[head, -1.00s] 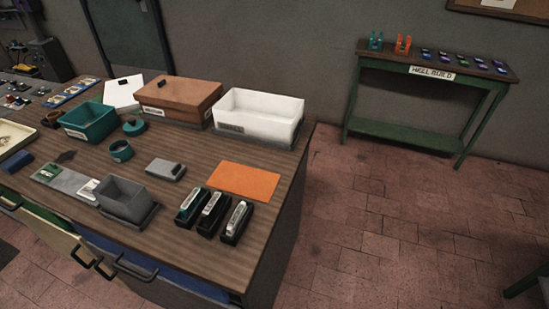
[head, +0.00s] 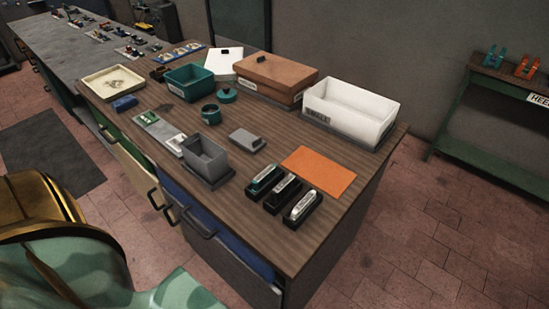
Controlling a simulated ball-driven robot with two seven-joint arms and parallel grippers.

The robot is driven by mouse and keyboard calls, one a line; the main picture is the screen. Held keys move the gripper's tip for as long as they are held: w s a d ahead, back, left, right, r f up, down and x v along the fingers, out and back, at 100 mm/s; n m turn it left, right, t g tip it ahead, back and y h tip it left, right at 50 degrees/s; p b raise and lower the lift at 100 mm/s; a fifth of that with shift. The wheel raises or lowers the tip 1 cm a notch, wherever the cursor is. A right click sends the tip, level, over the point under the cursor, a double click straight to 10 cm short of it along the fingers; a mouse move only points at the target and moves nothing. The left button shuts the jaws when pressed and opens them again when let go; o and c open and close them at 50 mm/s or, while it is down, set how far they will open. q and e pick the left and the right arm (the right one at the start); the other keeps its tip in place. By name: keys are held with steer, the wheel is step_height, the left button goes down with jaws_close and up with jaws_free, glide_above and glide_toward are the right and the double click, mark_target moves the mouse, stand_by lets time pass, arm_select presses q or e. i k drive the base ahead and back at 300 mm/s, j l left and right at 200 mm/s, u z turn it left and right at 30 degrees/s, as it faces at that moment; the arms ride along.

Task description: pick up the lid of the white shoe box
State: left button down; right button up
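The white shoe box (head: 386,127) stands open at the back right of the wooden-topped workbench, with a label on its front. A flat white piece with a small black handle, which looks like its lid (head: 222,68), lies at the back of the bench, left of the brown box. Part of the white piece is hidden by the brown box. Neither of my grippers is in view.
The brown lidded box (head: 277,72) stands between the white piece and the white box. A teal bin (head: 187,82), grey bin (head: 203,160), orange sheet (head: 318,171) and several staplers share the workbench (head: 240,221). Floor is clear at right.

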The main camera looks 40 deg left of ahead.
mark_target(218, 61)
steer(key=u, duration=1.55)
